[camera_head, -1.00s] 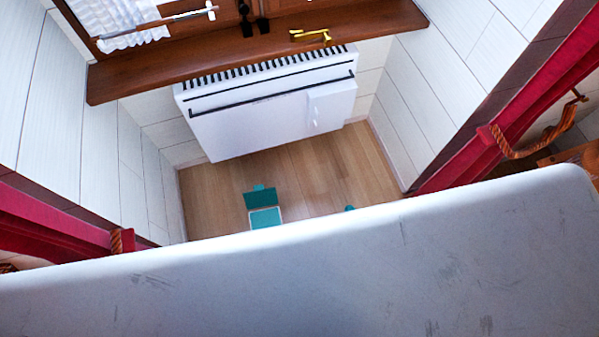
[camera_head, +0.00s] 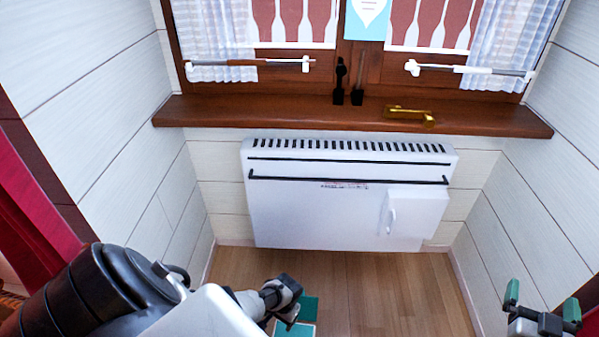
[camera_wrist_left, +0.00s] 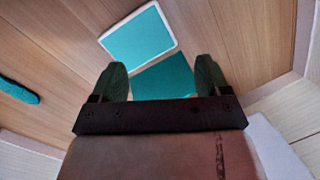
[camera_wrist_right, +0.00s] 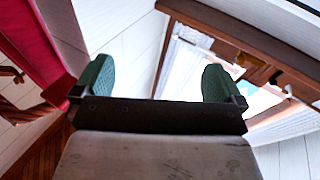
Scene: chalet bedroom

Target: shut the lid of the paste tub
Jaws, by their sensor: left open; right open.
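The paste tub (camera_wrist_left: 124,40) is a white-rimmed box with teal inside, on the wooden floor in the left wrist view. Its teal lid (camera_wrist_left: 165,78) is open beside the tub, seen between my left gripper's fingers; I cannot tell whether they touch it. In the head view the lid (camera_head: 309,308) and tub (camera_head: 292,329) show at the bottom, partly hidden by my left arm. My left gripper (camera_wrist_left: 160,75) is open; in the head view its dark wrist is just over the tub. My right gripper (camera_head: 542,302) is open and empty at the lower right, away from the tub.
A white heater (camera_head: 320,210) hangs on the wall behind the tub, under a wooden windowsill (camera_head: 300,118). A teal elongated object (camera_wrist_left: 18,92) lies on the floor left of the tub in the left wrist view. Floor (camera_head: 390,290) to the tub's right is bare in the head view.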

